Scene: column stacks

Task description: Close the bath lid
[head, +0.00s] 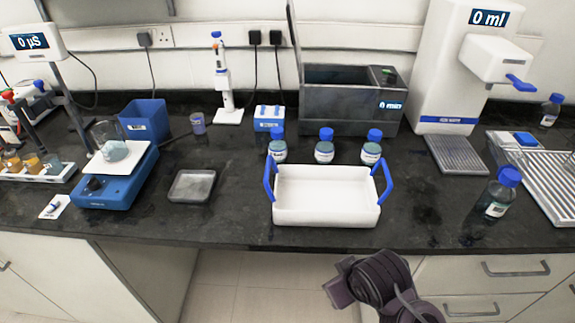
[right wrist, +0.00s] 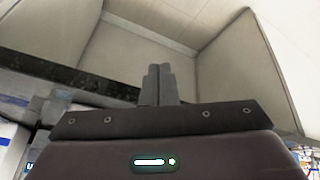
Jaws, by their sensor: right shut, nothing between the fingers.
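The bath (head: 345,115) is a dark grey box at the back of the bench in the head view, right of centre. Its lid (head: 294,40) is open and stands raised at the bath's left end, seen nearly edge-on and cut off by the top of the picture. My right gripper (right wrist: 158,84) is shut and empty in the right wrist view, with its fingers together. In the head view my right arm shows low in front of the bench, far from the bath and lid. My left gripper is not in view.
A white tray with blue handles (head: 325,215) lies on the bench in front of the bath, with several blue-capped bottles (head: 324,150) between them. A white dispenser (head: 445,70) stands close right of the bath. A pipette on a stand (head: 222,85) is to its left.

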